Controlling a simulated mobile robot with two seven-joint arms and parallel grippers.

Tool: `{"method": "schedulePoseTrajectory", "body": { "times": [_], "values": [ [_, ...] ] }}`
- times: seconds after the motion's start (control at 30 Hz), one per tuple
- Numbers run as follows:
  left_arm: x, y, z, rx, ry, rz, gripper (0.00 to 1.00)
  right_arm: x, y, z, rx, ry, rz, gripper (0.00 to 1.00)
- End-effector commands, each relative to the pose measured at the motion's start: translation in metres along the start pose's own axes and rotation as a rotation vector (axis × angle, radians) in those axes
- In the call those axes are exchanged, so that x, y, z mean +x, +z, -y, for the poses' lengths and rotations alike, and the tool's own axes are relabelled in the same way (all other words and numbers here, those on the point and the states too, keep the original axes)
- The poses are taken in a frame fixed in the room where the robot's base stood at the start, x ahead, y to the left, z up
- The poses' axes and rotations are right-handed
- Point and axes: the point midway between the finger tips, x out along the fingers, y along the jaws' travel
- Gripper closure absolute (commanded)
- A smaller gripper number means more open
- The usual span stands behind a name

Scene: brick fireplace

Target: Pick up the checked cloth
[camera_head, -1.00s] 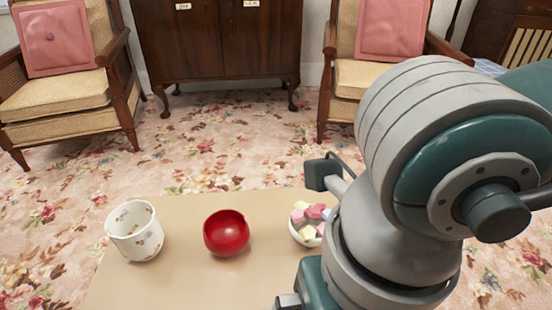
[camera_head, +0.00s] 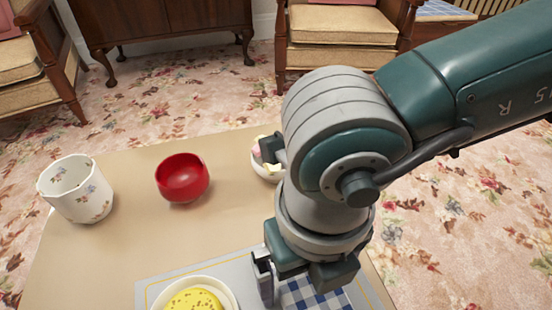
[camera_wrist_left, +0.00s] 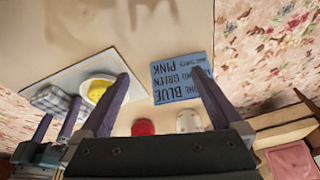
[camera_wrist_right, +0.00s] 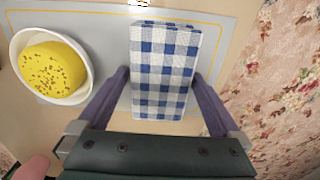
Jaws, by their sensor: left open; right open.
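The blue and white checked cloth (camera_wrist_right: 163,70) lies folded on a grey mat with a yellow line (camera_wrist_right: 110,18). In the head view the cloth (camera_head: 318,294) shows only in part at the bottom edge, behind my right gripper. My right gripper (camera_wrist_right: 163,90) is open and above the cloth, with one finger at each side of its near end. I cannot tell whether the fingers touch it. In the left wrist view the cloth (camera_wrist_left: 52,102) is at the far left. My left gripper (camera_wrist_left: 160,82) is open and empty over the table, away from the cloth.
A bowl with a yellow speckled item (camera_head: 195,298) stands on the mat beside the cloth. A red bowl (camera_head: 182,178), a white flowered cup (camera_head: 77,190) and a bowl of coloured pieces (camera_head: 266,170) stand farther back. A blue card with writing (camera_wrist_left: 182,78) lies under my left gripper.

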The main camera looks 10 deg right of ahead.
Motion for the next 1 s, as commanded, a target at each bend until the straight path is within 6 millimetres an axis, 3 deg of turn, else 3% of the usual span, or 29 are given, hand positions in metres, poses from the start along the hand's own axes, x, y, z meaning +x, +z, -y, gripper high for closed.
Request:
{"method": "schedulePoseTrajectory", "body": {
  "times": [0.1,0.7,1.0],
  "values": [
    [-0.0007,-0.0005,0.0001,0.0,0.0,-0.001,0.0,-0.0008,-0.0001,-0.0001,0.0,0.0,0.0,0.01],
    [-0.0009,-0.0019,-0.0023,-0.01,0.007,-0.004,0.0,-0.0009,-0.0002,0.0,0.0,0.0,0.0,0.69],
    [-0.0025,-0.0025,-0.0021,-0.009,0.007,-0.005,0.0,-0.0035,-0.0001,0.0,0.0,0.0,0.0,0.71]
  ]
}}
